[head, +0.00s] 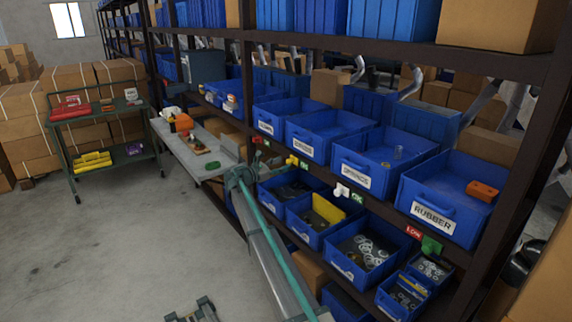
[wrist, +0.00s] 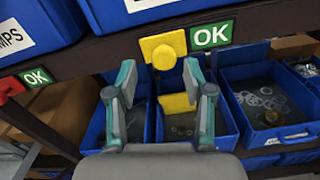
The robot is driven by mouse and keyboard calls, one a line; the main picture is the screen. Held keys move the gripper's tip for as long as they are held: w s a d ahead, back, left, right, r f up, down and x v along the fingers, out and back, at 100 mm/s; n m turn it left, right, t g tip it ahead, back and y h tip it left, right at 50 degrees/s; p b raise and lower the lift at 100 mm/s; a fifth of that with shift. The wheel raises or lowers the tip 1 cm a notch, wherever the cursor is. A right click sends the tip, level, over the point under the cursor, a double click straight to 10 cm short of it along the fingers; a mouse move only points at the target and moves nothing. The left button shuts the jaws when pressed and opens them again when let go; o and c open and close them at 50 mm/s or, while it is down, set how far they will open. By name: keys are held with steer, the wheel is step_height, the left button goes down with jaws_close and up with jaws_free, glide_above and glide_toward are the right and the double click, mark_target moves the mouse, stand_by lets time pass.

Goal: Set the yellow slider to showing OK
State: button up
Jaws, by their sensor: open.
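The yellow slider (wrist: 153,48) is on the dark shelf edge, with a round knob at its lower side. A green OK sign (wrist: 212,35) is uncovered just right of it. In the head view the yellow slider (head: 291,160) is also left of a green OK label (head: 304,165). My gripper (wrist: 160,70) is open and empty, with its two teal fingers apart. In the wrist view the knob appears between the fingertips. I see no contact, and the remaining distance is hard to judge.
Blue bins of small parts (wrist: 275,105) stand below the shelf edge, one with a yellow block (wrist: 178,103). A red slider (wrist: 10,87) with its own OK sign is at left. White (head: 341,190) and green (head: 431,246) sliders are farther right. Floor at left is open.

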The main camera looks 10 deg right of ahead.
steer(key=v, duration=0.8)
steer(key=shift+s+a, duration=0.15)
steer(key=shift+a, duration=0.1)
steer(key=s+d+f+m+g+y, duration=0.2)
steer(key=s+d+f+m+y, duration=0.15)
steer(key=s+f, duration=0.85)
steer(key=s+d+f+m+g+y, duration=0.25)
steer(key=s+f+m, duration=0.25)
steer(key=s+f, duration=0.7)
steer(key=s+d+f+m+g+y, duration=0.25)
steer(key=s+f+m+y, duration=0.2)
steer(key=s+f, duration=0.8)
steer(key=s+d+f+m+g+y, duration=0.1)
steer(key=s+f, duration=0.4)
steer(key=s, duration=1)
steer(key=s+d+f+m+g+y, duration=0.1)
steer(key=s+f+m+g, duration=0.3)
steer(key=s, duration=1.1)
steer(key=s+d+f+m+g+y, duration=0.1)
steer(key=s+f+m+g+y, duration=0.2)
steer(key=s, duration=1.2)
step_height(320, 180, down, 4)
steer(key=shift+r, duration=0.15)
